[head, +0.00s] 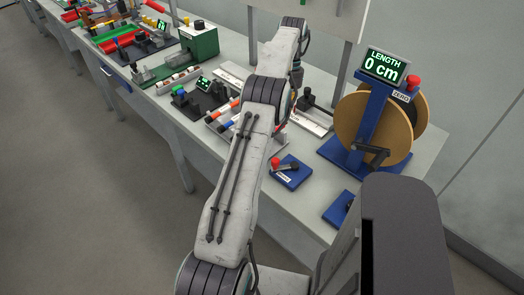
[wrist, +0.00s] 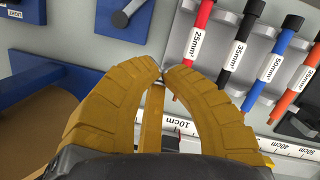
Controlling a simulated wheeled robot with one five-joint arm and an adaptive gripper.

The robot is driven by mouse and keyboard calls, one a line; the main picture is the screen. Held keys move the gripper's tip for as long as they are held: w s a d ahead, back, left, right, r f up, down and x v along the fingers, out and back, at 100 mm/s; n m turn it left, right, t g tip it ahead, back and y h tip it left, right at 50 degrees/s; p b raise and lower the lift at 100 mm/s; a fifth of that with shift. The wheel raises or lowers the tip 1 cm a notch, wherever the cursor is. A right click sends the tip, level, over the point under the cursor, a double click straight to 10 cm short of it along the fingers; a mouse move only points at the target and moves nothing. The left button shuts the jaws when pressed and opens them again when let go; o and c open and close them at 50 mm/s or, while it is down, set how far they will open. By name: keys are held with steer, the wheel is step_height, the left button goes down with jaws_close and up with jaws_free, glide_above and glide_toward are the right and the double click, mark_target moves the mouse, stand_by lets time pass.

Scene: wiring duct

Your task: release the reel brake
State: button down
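The cable reel (head: 374,128) has tan discs on a blue stand with a dark crank, at the right of the bench. A small blue base with a red-knobbed lever (head: 290,172) lies left of it; its label is too small to read. Another blue base (head: 340,208) is partly hidden by my body. In the wrist view a blue base with a grey lever (wrist: 126,14) lies beyond my fingertips; I cannot tell which base carries the brake. My gripper (wrist: 165,73) has its yellow fingertips together, with nothing seen held. In the head view my arm hides it.
A scale strip (wrist: 192,128) lies below. The length display (head: 385,66) reads 0 cm, beside a red zero button (head: 413,82). More fixtures fill the bench at left.

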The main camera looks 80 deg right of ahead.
steer(key=shift+f, duration=0.3)
steer(key=shift+a+f, duration=0.1)
steer(key=shift+f, duration=0.05)
steer(key=p+x, duration=0.1)
steer(key=x, duration=0.8)
steer(key=shift+s+a+p, duration=0.1)
steer(key=shift+a+p, duration=0.05)
steer(key=shift+p, duration=0.2)
steer(key=shift+a+f+p, duration=0.1)
steer(key=shift+a+p, duration=0.05)
steer(key=shift+p, duration=0.25)
steer(key=shift+a+p, duration=0.9)
steer(key=shift+p, duration=0.15)
steer(key=shift+a+f, duration=0.2)
steer(key=shift+a, duration=0.65)
